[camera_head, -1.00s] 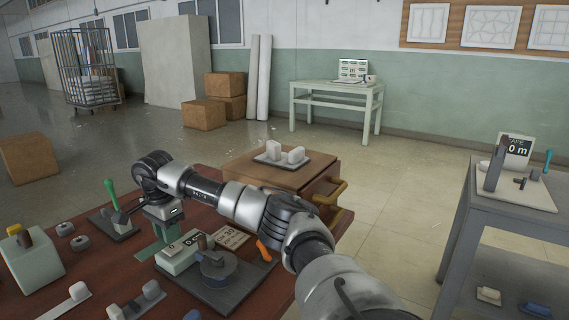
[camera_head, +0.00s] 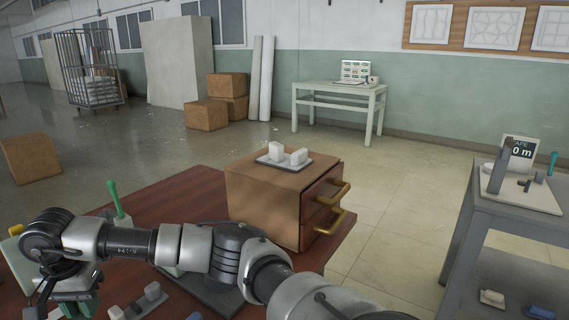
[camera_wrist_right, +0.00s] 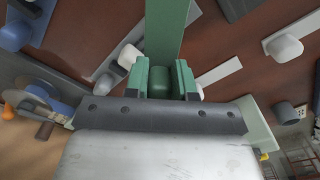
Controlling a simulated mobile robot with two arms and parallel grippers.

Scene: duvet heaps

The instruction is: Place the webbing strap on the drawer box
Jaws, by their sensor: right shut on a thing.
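The drawer box (camera_head: 262,195) is a brown box with two drawer fronts and brass handles, standing on the red-brown table right of centre in the head view. My right gripper (camera_head: 76,304) is at the lower left of that view, well left of the drawer box. In the right wrist view the right gripper (camera_wrist_right: 161,82) is shut on a flat green band, which I take as the webbing strap (camera_wrist_right: 165,30). The strap runs from between the fingers to the top edge of that view. My left gripper is not in view.
A grey plate with two white blocks (camera_head: 284,155) lies on top of the drawer box. A green-handled tool (camera_head: 115,198) stands on the table (camera_head: 175,200). Several small pieces lie near the table's front. A grey side table (camera_head: 500,213) stands at the right.

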